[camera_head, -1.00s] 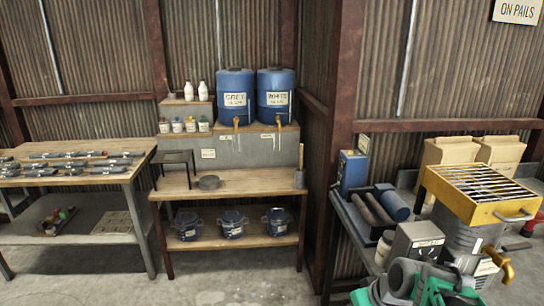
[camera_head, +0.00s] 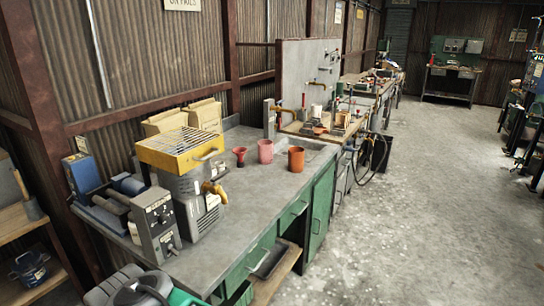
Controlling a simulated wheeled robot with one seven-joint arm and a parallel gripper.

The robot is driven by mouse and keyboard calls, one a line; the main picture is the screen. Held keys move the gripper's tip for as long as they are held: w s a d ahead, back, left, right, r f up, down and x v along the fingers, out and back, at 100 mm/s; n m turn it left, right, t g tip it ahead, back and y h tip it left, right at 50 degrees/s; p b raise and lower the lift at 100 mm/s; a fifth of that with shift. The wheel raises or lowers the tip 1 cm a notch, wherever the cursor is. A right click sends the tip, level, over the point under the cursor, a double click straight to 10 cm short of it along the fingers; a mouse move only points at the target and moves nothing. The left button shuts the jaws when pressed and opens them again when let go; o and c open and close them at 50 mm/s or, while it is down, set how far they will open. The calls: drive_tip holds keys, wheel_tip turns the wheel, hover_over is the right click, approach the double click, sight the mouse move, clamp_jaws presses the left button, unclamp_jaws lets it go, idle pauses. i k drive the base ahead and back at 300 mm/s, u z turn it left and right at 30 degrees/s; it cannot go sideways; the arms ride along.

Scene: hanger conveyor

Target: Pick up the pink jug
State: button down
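The pink jug (camera_head: 265,151) stands upright on the grey worktop, near the sink end. An orange-brown jug (camera_head: 296,159) stands close to its right, and a small red funnel-shaped item (camera_head: 240,157) close to its left. The jugs do not overlap in this view. A handle on the pink jug cannot be made out. My gripper is not in view. Part of my grey and green body shows at the bottom left.
A yellow-topped machine (camera_head: 180,150) and a grey control box (camera_head: 155,225) stand left of the jugs. Concrete floor (camera_head: 420,200) is clear to the right.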

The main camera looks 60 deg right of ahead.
sight(265, 147)
drive_tip(key=z, duration=0.4)
drive_tip(key=i, duration=0.35)
drive_tip(key=z, duration=2.65)
drive_tip(key=i, duration=3)
drive_tip(key=u, duration=2.1)
